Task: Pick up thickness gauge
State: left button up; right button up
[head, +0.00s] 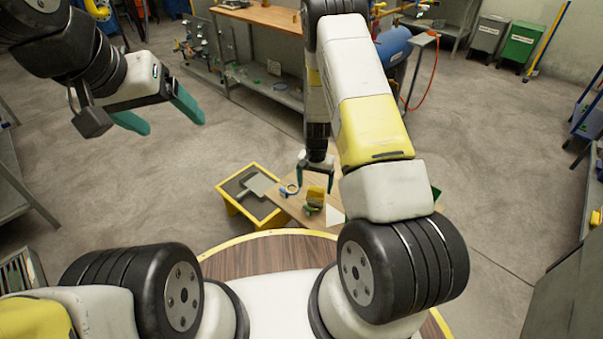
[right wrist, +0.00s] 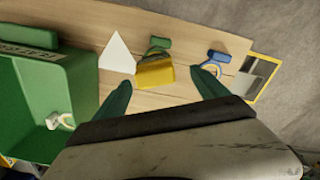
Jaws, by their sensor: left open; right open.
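A small blue tool with a pale ring-like loop (head: 289,190), which looks like the thickness gauge, lies on the wooden table; it also shows in the right wrist view (right wrist: 213,58). Beside it are a yellow block-like item (right wrist: 155,74) with a green handle-like part (right wrist: 159,43) and a white triangle (right wrist: 117,54). My right gripper (head: 314,182) is open and empty above the table. In the right wrist view its fingers (right wrist: 162,78) straddle the yellow item's direction, with the blue tool beyond the right finger. My left gripper (head: 172,119) is open and empty, raised over the floor at left.
A yellow-rimmed tray (head: 228,188) with a grey paddle-like item (head: 257,184) stands left of the table (head: 284,203). A green bin (right wrist: 30,82) holding a pale round item (right wrist: 60,121) is at the table's other side. My right arm hides part of the table.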

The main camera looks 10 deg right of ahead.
aim_at(316, 198)
jog(key=f, duration=0.6)
jog(key=shift+s+d+f, duration=0.2)
jog(key=shift+s+f, duration=0.1)
jog(key=shift+s, duration=0.05)
jog(key=c, duration=1.7)
